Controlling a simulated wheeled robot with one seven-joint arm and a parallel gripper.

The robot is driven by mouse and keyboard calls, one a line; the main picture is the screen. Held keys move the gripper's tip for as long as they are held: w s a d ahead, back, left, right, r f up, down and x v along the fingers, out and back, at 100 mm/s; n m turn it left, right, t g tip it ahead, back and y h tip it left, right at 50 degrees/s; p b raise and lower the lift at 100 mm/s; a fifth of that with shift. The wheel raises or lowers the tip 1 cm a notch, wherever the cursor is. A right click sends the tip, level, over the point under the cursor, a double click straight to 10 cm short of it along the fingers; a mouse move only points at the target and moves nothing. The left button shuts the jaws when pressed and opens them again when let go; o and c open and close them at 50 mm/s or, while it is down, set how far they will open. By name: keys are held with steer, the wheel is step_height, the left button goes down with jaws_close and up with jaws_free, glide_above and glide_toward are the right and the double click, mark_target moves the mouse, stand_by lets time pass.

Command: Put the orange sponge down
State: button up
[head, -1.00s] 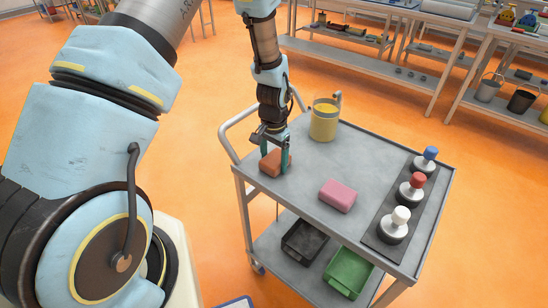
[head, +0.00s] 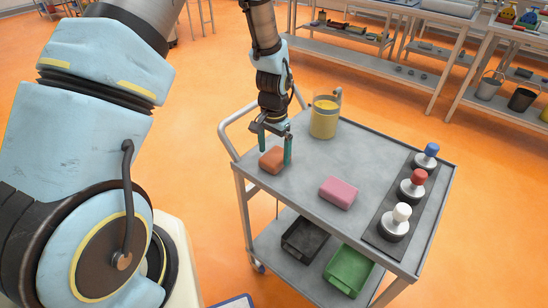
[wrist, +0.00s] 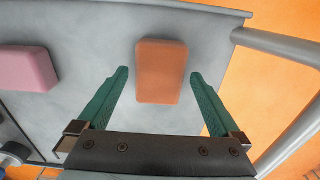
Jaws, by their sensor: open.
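The orange sponge (head: 272,160) lies flat on the grey cart top near its left edge in the head view. It also shows in the wrist view (wrist: 161,72), between and beyond the two green fingertips. My gripper (head: 275,148) is open above the sponge, one finger on each side. In the wrist view a clear gap shows between the sponge and each finger of my gripper (wrist: 158,80). Nothing is held.
A pink sponge (head: 338,192) lies on the cart top (head: 310,170) to the right. A yellow container (head: 324,118) stands behind. Three knobbed stamps, with blue (head: 426,155), red and white tops, stand on a dark strip along the right side. The cart's handle rail (head: 232,125) runs beside the left edge.

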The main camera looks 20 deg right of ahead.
mark_target(274, 157)
step_height(274, 157, up, 10)
steer(key=b, duration=0.3)
steer(key=s+a+r+n, duration=0.1)
steer(key=a+r+n, duration=0.1)
steer(key=a, duration=0.8)
steer(key=s+a+r+n+t, duration=0.1)
steer(key=a+n, duration=0.4)
steer(key=a, duration=0.5)
steer(key=s+a+r+n, duration=0.1)
steer(key=a+r+n, duration=0.2)
steer(key=a, duration=0.7)
steer(key=shift+s+r+n+t, duration=0.3)
steer(key=shift+s+r+n, duration=0.1)
steer(key=shift+n, duration=0.1)
steer(key=shift+d, duration=0.1)
